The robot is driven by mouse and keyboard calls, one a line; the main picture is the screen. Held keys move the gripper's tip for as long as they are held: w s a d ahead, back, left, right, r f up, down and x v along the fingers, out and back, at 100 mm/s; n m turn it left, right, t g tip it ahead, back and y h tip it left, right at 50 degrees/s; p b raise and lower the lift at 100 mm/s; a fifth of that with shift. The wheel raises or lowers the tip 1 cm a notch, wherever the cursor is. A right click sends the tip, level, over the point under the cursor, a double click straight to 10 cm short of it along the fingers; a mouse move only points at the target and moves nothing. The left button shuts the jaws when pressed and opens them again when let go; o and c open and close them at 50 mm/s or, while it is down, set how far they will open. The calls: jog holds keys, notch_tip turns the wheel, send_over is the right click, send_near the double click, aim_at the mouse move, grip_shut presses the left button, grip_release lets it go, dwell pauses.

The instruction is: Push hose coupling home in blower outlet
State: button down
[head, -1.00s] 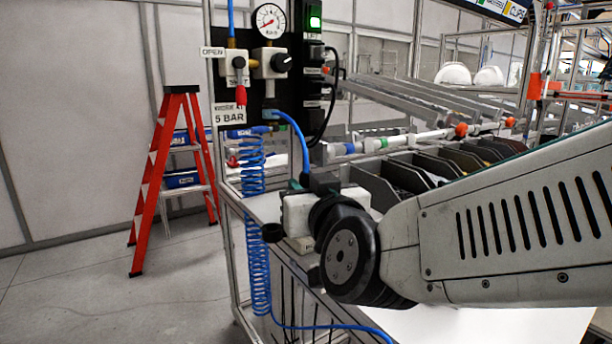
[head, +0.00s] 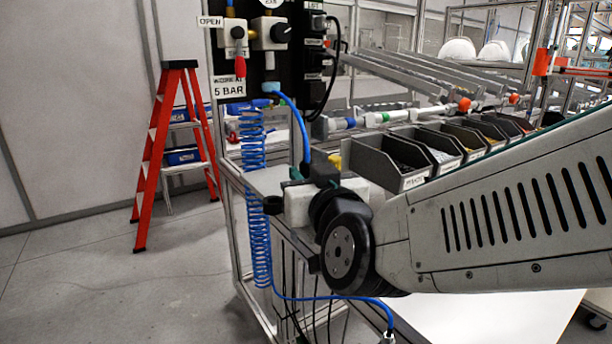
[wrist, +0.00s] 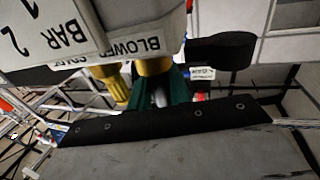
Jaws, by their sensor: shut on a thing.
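In the head view my dark wrist joint (head: 345,245) hides most of my gripper; a green piece and a yellow piece show just behind it. In the wrist view my gripper (wrist: 178,88) shows in part as dark green parts close against a small silvery piece, seemingly the hose coupling (wrist: 158,96). It is shut on it. Yellow fittings (wrist: 154,68) stand right beside it, under a white plate (wrist: 70,30) lettered BLOWER and BAR, upside down. Whether the coupling is inside the outlet or only in front of it is hidden.
A black strip with bolts (wrist: 165,122) edges a grey surface close below. A coiled blue hose (head: 255,200) hangs by the bench frame. Grey bins (head: 385,162) stand behind my arm. A red ladder (head: 165,160) stands at left on open floor.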

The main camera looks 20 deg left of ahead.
jog(key=shift+f, duration=0.1)
jog(key=c, duration=1.2)
grip_release()
